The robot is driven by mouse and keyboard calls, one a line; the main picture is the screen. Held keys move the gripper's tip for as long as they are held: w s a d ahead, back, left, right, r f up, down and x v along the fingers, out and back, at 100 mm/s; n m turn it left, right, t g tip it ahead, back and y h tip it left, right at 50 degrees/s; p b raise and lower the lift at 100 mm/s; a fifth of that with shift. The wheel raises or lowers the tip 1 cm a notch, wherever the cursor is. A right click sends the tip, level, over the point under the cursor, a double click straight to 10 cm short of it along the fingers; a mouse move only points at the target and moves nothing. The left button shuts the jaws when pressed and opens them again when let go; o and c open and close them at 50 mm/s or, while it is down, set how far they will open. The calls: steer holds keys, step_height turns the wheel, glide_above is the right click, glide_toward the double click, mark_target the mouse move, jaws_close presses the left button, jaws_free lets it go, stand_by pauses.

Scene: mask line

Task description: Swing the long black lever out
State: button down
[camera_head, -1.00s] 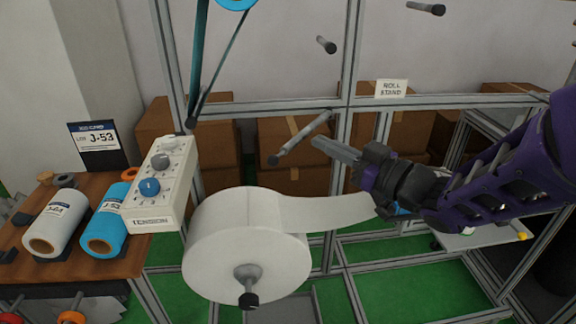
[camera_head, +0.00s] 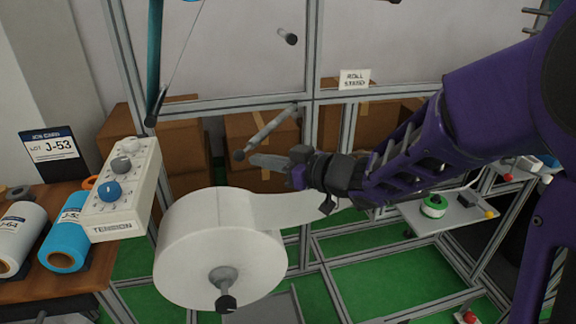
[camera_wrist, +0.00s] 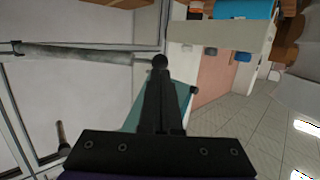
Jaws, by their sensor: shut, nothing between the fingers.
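A dark lever-like piece with a black ball end (camera_head: 151,121) hangs at the lower end of the teal strip, at the left of the frame in the head view; I cannot tell for sure that it is the long black lever. My gripper (camera_head: 256,160) is shut and empty. Its fingertips point left, close to the dark-tipped end of a grey bar (camera_head: 268,133); the dark piece is farther left, apart from them. In the wrist view, my shut fingers (camera_wrist: 160,78) appear just below the dark end of the grey bar (camera_wrist: 90,53). Contact cannot be told.
A white paper roll (camera_head: 215,245) stands below my gripper, its loose tail reaching under my wrist. A white tension box (camera_head: 122,190) with knobs is at the left. Metal posts (camera_head: 312,90) and cardboard boxes (camera_head: 255,135) are behind. Another roller peg (camera_head: 288,38) sticks out above.

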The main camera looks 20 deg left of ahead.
steer(key=shift+x, duration=1.25)
steer(key=a, duration=0.5)
steer(key=shift+w+a+p, duration=0.2)
steer(key=shift+a+p, duration=0.05)
steer(key=shift+p, duration=0.05)
